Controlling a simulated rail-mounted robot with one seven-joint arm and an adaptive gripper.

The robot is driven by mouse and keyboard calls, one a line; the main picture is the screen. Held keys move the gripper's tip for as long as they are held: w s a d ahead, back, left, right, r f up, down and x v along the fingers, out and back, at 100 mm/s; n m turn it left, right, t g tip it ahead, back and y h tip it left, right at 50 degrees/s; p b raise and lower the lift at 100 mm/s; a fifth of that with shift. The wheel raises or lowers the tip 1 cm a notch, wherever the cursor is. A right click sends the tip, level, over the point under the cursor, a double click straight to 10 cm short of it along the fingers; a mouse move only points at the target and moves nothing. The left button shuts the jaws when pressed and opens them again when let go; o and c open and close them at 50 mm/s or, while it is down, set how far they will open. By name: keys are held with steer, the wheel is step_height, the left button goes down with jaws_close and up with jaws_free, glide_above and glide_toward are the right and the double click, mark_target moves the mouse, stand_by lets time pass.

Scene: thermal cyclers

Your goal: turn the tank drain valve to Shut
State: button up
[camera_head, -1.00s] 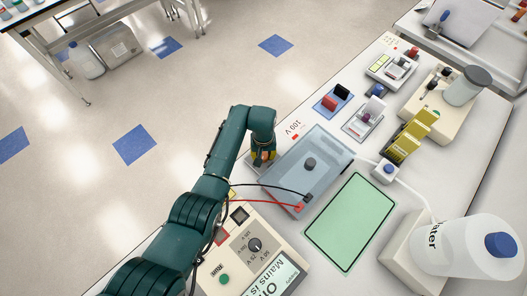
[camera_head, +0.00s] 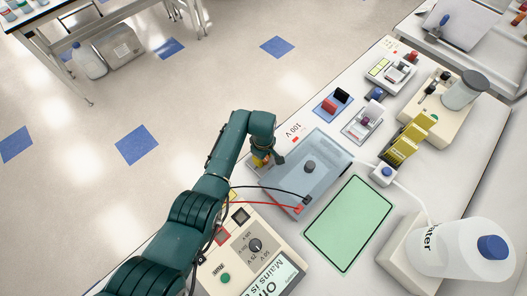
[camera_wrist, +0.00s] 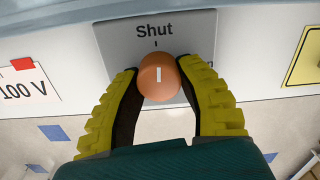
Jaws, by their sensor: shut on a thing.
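The tank drain valve is a round orange knob (camera_wrist: 158,78) with a white pointer line, seen in the wrist view on a grey plate (camera_wrist: 190,32). The word "Shut" and a tick stand above the knob, and the white line points up toward that tick. Part of another word at the right is hidden behind my finger. My gripper (camera_wrist: 160,92) has its yellow-backed fingers closed on both sides of the knob.
The tank has a dark knob (camera_head: 310,166) on its lid and red and black leads at its near side. A power supply (camera_head: 255,245) stands close by my arm. A green mat (camera_head: 350,222) lies right of the tank. A "100 V" label (camera_wrist: 22,90) is left of the valve.

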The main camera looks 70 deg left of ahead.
steer(key=shift+s+f+n, duration=0.1)
steer(key=shift+f+n, duration=0.1)
steer(key=shift+n, duration=0.4)
steer(key=o, duration=1.2)
steer(key=shift+r, duration=0.1)
steer(key=shift+r, duration=0.1)
step_height(320, 180, up, 12)
